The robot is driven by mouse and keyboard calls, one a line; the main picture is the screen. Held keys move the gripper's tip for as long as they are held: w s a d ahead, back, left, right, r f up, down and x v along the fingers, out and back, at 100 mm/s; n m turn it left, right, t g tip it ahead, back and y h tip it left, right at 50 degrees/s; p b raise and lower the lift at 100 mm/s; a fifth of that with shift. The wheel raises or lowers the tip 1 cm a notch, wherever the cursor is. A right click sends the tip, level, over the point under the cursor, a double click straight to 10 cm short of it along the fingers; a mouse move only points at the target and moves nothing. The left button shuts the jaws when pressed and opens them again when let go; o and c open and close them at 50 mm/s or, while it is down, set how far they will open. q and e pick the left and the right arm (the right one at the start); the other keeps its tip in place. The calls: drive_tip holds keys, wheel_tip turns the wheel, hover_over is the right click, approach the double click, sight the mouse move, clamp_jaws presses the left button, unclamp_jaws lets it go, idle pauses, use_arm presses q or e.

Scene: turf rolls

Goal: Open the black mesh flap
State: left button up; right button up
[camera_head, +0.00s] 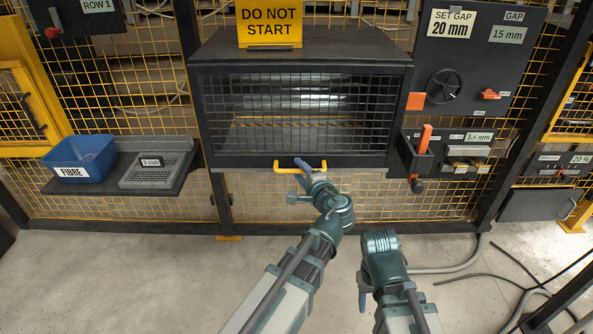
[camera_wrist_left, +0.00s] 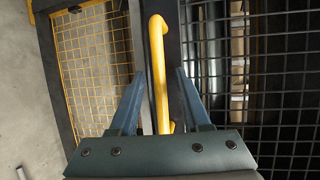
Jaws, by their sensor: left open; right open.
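The black mesh flap (camera_head: 300,118) covers the front of the dark machine housing and hangs shut. Its yellow handle (camera_head: 284,164) is on the bar along the flap's lower edge. My left gripper (camera_head: 304,174) is at this handle. In the left wrist view the yellow handle (camera_wrist_left: 157,70) lies between the two spread fingers of my left gripper (camera_wrist_left: 159,76), with a gap on both sides. The mesh (camera_wrist_left: 275,75) is to the right there. My right gripper (camera_head: 363,290) is low, over the floor and away from the flap; its fingers are only partly visible.
A yellow "DO NOT START" sign (camera_head: 269,24) stands on the housing. A shelf (camera_head: 120,187) at the left holds a blue bin (camera_head: 80,157) and a grey tray (camera_head: 157,172). A control panel (camera_head: 476,60) and an orange-handled tool (camera_head: 425,138) are at the right. Cables cross the floor at right.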

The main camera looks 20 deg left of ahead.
use_arm(q)
drive_tip(key=shift+c, duration=0.3)
clamp_jaws()
idle(1.1)
